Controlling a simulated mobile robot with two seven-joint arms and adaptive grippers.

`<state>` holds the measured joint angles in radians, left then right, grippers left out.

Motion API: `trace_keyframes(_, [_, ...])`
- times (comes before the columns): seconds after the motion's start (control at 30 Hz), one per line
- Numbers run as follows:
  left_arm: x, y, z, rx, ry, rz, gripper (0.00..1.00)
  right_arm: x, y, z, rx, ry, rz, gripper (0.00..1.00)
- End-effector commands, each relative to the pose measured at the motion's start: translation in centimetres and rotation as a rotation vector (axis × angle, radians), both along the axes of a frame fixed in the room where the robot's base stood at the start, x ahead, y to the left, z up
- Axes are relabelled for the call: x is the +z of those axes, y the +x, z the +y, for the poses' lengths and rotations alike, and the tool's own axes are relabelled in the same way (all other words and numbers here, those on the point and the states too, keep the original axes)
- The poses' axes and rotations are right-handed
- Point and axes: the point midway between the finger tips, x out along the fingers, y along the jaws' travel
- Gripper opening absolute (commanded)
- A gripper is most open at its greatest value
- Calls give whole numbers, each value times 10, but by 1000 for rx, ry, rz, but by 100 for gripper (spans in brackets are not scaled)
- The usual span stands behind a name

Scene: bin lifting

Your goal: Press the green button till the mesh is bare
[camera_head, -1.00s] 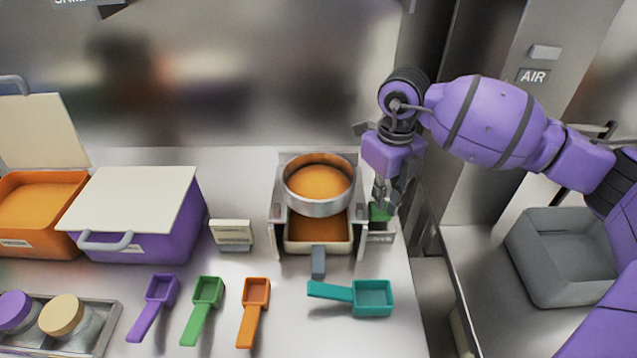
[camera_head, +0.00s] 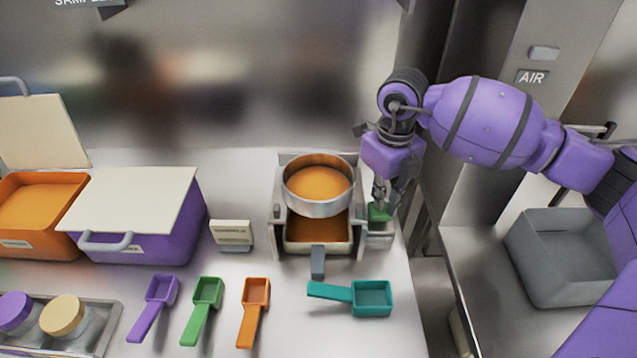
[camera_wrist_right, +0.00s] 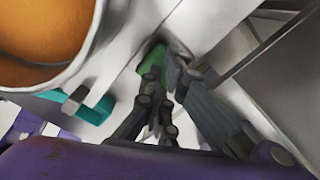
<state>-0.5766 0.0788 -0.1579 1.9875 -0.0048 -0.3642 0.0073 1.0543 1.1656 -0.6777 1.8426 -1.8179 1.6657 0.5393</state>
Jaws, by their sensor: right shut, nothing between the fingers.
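The green button (camera_head: 378,212) sits on the right side of the sieve machine (camera_head: 361,228). My right gripper (camera_head: 381,205) is shut and empty, pointing down with its fingertips at the button. In the right wrist view the shut fingers (camera_wrist_right: 168,75) reach the green button (camera_wrist_right: 152,62); they appear to touch it. The round metal sieve (camera_head: 318,208) sits on top of the machine. Orange powder (camera_head: 319,183) covers its floor, and no mesh shows. More orange powder (camera_head: 316,227) lies in the tray below. My left gripper is not in view.
Purple, green and orange scoops (camera_head: 254,312) lie in front, and a teal scoop (camera_head: 372,297) lies nearer the machine. An open orange bin (camera_head: 40,240) and a lidded purple bin (camera_head: 160,240) stand left. A grey bin (camera_head: 560,285) stands right.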

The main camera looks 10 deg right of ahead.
Motion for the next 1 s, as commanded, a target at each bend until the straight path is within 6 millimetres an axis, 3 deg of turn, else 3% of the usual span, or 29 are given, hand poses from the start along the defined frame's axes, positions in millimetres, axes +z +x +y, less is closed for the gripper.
trace_keyframes(0.47, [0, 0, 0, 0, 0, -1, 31, -2, 0, 0, 0, 1, 1, 0])
trace_keyframes(0.83, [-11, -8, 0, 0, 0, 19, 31, -20, 0, 0, 0, 0, 3, 0])
trace_keyframes(1.0, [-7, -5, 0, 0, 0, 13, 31, -13, 0, 0, 0, 0, 0, 0])
